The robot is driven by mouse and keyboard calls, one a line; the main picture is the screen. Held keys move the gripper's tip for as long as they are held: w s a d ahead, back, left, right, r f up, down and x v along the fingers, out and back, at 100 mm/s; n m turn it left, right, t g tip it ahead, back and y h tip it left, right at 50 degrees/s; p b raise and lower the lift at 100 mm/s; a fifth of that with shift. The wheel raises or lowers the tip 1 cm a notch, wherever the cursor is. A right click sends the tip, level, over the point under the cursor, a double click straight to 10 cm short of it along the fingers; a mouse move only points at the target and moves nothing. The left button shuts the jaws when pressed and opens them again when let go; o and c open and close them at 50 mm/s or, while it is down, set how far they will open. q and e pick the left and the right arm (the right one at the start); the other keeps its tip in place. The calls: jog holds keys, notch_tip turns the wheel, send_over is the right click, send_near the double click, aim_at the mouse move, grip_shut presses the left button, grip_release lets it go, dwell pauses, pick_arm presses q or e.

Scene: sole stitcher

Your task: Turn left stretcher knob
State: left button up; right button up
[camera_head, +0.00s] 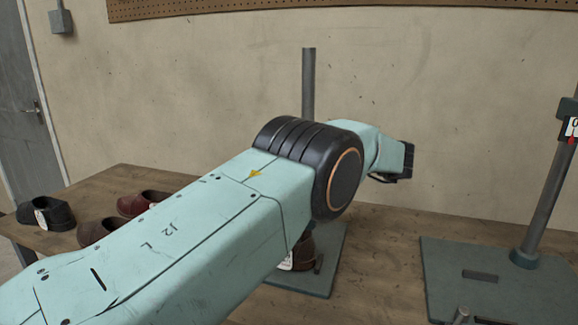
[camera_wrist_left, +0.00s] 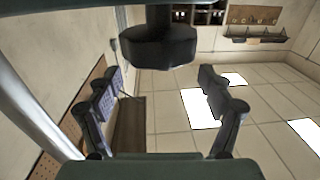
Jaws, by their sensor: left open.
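In the left wrist view a dark, many-sided knob (camera_wrist_left: 158,48) hangs on a thick dark shaft at the top centre. I take it for the stretcher knob. My left gripper (camera_wrist_left: 160,90) is open and empty, its two padded fingers spread wide on either side below the knob in the picture, with no visible contact. In the head view my left arm crosses from the lower left. Only a dark end part of it (camera_head: 402,162) shows at centre right, and the knob is not visible there. My right gripper is in neither view.
A grey post (camera_head: 309,80) rises behind my arm from a base plate (camera_head: 325,272) with a brown shoe (camera_head: 302,255), partly hidden. Another stand (camera_head: 480,255) with a post and gauge is at right. Several shoes (camera_head: 46,213) lie on the bench at left.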

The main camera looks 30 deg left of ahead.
pick_arm(q)
notch_tip(320, 180, up, 6)
dwell(0.5)
